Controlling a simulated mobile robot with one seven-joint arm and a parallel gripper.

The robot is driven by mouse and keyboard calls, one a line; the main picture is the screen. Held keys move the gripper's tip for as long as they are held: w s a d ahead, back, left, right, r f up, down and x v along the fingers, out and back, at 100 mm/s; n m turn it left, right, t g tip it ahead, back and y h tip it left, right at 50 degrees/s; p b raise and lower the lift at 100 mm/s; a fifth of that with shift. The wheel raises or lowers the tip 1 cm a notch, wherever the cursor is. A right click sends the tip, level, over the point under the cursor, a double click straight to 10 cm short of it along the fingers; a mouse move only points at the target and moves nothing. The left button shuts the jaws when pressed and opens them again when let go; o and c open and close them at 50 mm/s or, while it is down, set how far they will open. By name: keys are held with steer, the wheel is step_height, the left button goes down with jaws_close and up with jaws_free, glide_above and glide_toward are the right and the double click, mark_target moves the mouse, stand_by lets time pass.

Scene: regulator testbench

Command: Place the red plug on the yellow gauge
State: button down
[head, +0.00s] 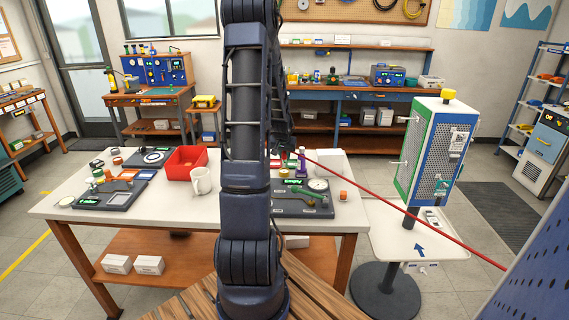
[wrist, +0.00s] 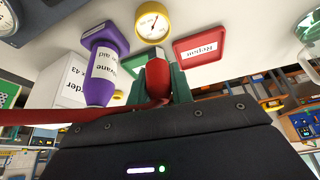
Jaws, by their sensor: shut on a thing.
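My gripper (wrist: 160,84) is shut on the red plug (wrist: 157,74), with a green finger on each side of it. A red cord runs from the plug to the left edge of the wrist view. The yellow gauge (wrist: 153,22) has a round white dial. It sits on the pale tabletop just beyond the plug in the wrist view, and the two look apart. In the head view, my arm hides the gauge and most of the gripper. The red cord (head: 405,212) stretches there from the table to the lower right.
A purple bottle (wrist: 106,68) and a white box (wrist: 64,84) stand left of the plug. A red sign (wrist: 202,48) lies to the right. A white mug (head: 201,181), a red bin (head: 186,160) and a dark regulator board (head: 300,207) crowd the table (head: 190,218).

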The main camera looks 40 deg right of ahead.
mark_target(284, 159)
steer(key=shift+f, duration=2)
steer(key=shift+f, duration=0.1)
steer(key=c, duration=1.2)
jaws_free()
steer(key=shift+c, duration=0.2)
